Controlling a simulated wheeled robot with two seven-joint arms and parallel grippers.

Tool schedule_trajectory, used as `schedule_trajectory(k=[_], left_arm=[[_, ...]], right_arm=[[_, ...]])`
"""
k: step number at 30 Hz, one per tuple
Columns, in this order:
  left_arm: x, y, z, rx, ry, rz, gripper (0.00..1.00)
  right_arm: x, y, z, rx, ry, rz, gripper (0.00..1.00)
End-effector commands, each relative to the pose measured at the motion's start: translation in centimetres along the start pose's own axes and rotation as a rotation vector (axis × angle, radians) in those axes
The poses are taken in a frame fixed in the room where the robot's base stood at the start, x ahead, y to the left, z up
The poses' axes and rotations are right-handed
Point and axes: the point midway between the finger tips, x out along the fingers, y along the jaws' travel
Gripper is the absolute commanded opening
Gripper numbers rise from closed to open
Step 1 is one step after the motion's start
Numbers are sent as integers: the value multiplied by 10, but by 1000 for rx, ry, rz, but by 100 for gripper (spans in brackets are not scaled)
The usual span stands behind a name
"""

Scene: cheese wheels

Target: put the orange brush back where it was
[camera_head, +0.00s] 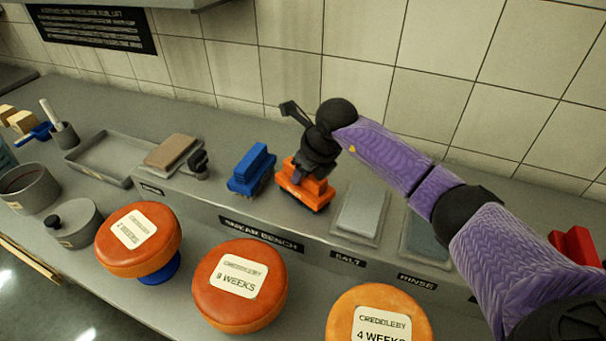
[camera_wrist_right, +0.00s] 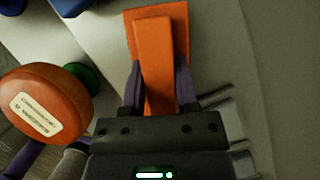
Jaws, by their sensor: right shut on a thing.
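The orange brush (camera_head: 312,193) is on the raised grey shelf at the back of the bench, just right of the blue brush (camera_head: 251,170). My right gripper (camera_head: 309,166) reaches down over it from above, with its fingers on either side of the brush's handle. In the right wrist view the orange brush (camera_wrist_right: 153,60) lies between the two fingers of my right gripper (camera_wrist_right: 157,95), which are shut on its handle. I cannot tell whether its bristles touch the shelf. My left gripper is not in view.
Cheese wheels labelled in weeks (camera_head: 238,288) stand along the front of the bench. A salt tray (camera_head: 358,213) and a rinse tray (camera_head: 424,238) are right of the orange brush. A brown block (camera_head: 171,153) and an empty grey tray (camera_head: 98,157) are further left. A tiled wall rises behind.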

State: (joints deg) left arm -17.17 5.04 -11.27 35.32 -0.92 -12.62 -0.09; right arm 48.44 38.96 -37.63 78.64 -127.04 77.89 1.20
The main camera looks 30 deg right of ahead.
Motion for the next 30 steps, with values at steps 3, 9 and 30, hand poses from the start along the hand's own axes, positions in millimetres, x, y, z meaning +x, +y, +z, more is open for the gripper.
schedule_trajectory(k=[3,9,30], left_arm=[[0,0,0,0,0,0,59],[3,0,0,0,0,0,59],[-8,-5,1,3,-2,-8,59]], right_arm=[[2,0,0,0,-3,-1,0],[5,0,-2,0,-3,-1,0],[-35,-1,1,-1,-5,-4,73]])
